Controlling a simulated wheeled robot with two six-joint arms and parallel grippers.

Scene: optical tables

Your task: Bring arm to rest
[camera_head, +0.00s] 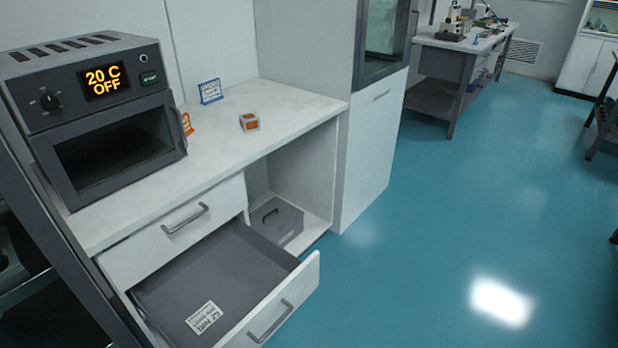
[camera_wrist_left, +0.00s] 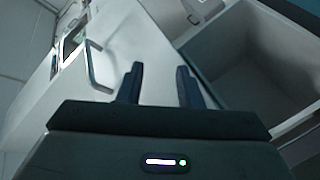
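My left gripper (camera_wrist_left: 160,84) shows in the left wrist view with its two dark fingers apart and nothing between them. It is near the front of the white cabinet, close to a drawer handle (camera_wrist_left: 98,66) and beside the open drawer (camera_wrist_left: 240,50). In the head view neither arm nor gripper shows. There the lower drawer (camera_head: 215,275) is pulled out, with a label inside it reading BIN 29. The upper drawer (camera_head: 180,235) is shut. My right gripper is in neither view.
An oven (camera_head: 95,115) showing 20 C OFF stands on the white counter (camera_head: 215,150), with a small orange-and-white box (camera_head: 249,122) and small signs. A grey case (camera_head: 276,222) sits in the open cubby. The blue floor (camera_head: 450,210) to the right is clear.

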